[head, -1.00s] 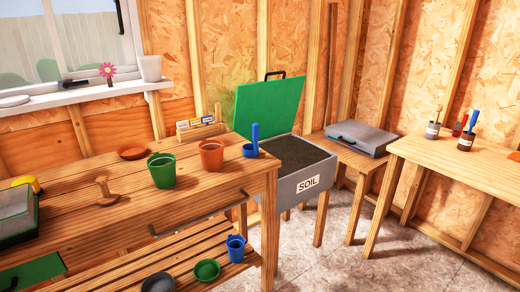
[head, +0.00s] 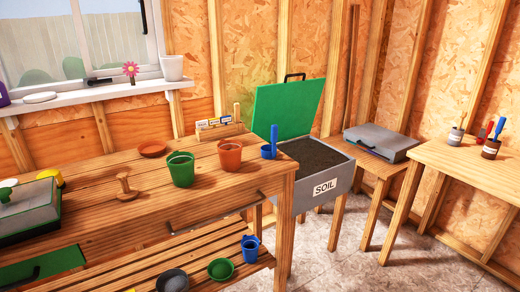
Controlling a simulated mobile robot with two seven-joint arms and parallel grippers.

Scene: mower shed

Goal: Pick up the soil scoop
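Neither of my grippers shows in the head view, and nothing is seen holding the scoop.
The bin's green lid (head: 288,108) is raised. A blue cup (head: 250,249) is on the lower shelf. Paved floor (head: 350,265) is clear at the right front.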

